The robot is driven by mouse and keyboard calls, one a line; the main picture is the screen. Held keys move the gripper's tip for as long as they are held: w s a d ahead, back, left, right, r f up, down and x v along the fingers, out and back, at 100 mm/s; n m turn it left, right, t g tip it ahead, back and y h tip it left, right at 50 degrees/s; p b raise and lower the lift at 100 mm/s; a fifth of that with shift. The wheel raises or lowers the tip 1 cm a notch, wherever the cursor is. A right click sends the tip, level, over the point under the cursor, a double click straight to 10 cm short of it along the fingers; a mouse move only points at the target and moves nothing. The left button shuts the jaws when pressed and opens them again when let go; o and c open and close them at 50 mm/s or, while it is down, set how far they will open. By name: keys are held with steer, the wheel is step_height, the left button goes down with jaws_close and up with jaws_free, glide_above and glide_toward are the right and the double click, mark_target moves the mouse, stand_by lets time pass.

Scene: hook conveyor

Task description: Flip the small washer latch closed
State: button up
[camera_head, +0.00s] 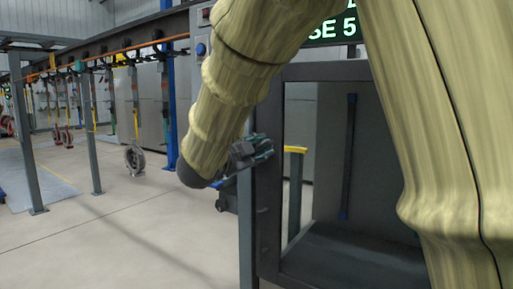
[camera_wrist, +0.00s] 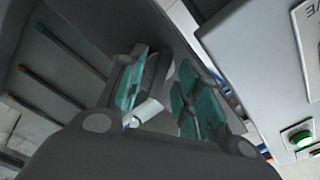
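The washer is a dark grey cabinet (camera_head: 268,215) with a large framed opening, right of centre in the head view. My gripper (camera_head: 255,151) is at the upper left post of this frame, partly hidden by my arm. In the wrist view my gripper (camera_wrist: 163,85) has its two teal-padded fingers apart. A short pale cylindrical piece (camera_wrist: 149,110) shows between the finger bases; I cannot tell if it is part of the latch or of the gripper. A dark block (camera_head: 228,197) sits on the post's left side below my gripper. I cannot clearly make out the latch.
A green-lit sign (camera_head: 333,29) is above the opening. A yellow-topped post (camera_head: 295,150) shows through the frame. An overhead conveyor rail (camera_head: 110,50) with hanging parts runs at the left. The floor (camera_head: 130,230) at lower left is clear. A panel with a lit green button (camera_wrist: 300,137) is at right.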

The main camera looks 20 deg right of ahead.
steer(key=shift+w+d, duration=0.25)
steer(key=shift+d, duration=0.2)
jaws_close()
